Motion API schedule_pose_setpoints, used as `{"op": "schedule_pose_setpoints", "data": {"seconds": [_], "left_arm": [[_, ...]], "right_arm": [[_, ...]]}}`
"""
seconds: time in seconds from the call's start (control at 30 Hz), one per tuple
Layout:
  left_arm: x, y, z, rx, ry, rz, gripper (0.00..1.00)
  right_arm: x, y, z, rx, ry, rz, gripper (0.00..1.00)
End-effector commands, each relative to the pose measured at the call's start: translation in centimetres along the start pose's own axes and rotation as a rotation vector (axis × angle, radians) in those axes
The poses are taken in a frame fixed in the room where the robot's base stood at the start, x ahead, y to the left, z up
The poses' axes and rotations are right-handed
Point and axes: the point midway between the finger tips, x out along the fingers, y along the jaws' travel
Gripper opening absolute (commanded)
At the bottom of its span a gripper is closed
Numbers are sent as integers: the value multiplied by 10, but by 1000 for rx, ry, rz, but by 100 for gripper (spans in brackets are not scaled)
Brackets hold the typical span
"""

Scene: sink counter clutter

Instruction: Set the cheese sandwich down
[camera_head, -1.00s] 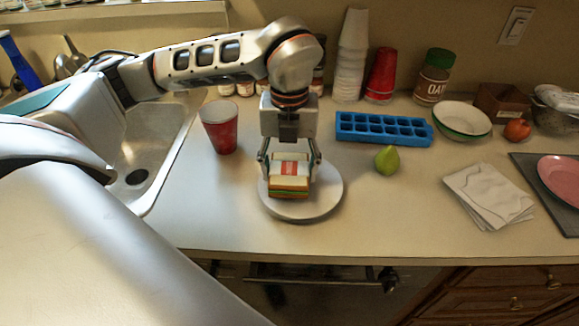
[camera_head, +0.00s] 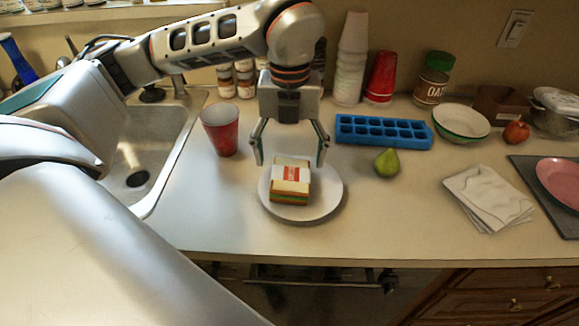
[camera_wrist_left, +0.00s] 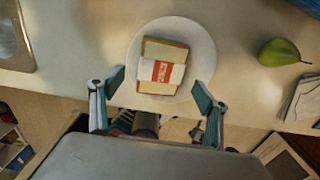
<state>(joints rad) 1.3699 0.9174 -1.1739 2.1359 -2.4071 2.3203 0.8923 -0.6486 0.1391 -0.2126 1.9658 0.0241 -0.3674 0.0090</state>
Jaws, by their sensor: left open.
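The cheese sandwich (camera_head: 290,182), wrapped with a white band and red label, lies on a round white plate (camera_head: 330,202) on the counter. My left gripper (camera_head: 290,160) is open above and just behind the sandwich, its fingers spread wide and apart from it. In the left wrist view the sandwich (camera_wrist_left: 161,66) rests near the middle of the plate (camera_wrist_left: 205,55), beyond the open fingers (camera_wrist_left: 160,90). My right gripper is not in view.
A red cup (camera_head: 221,130) stands left of the plate, beside the sink (camera_head: 140,160). A blue ice tray (camera_head: 383,131) and a green pear (camera_head: 387,163) lie to the right. Papers (camera_head: 488,195) lie farther right. The counter in front of the plate is clear.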

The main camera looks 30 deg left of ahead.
Motion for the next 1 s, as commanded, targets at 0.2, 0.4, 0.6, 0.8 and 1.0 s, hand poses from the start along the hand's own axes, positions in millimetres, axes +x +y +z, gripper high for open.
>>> {"op": "schedule_pose_setpoints", "data": {"seconds": [0.2,0.4,0.6,0.8,1.0], "left_arm": [[-46,-1,1,-1,-5,-3,75],[-72,0,0,1,-2,-1,75],[-82,0,0,0,0,1,75],[-82,0,0,1,0,1,75],[-82,0,0,1,0,0,75]], "right_arm": [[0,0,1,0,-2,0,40],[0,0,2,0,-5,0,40],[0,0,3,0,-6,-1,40],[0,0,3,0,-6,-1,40],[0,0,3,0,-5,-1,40]]}}
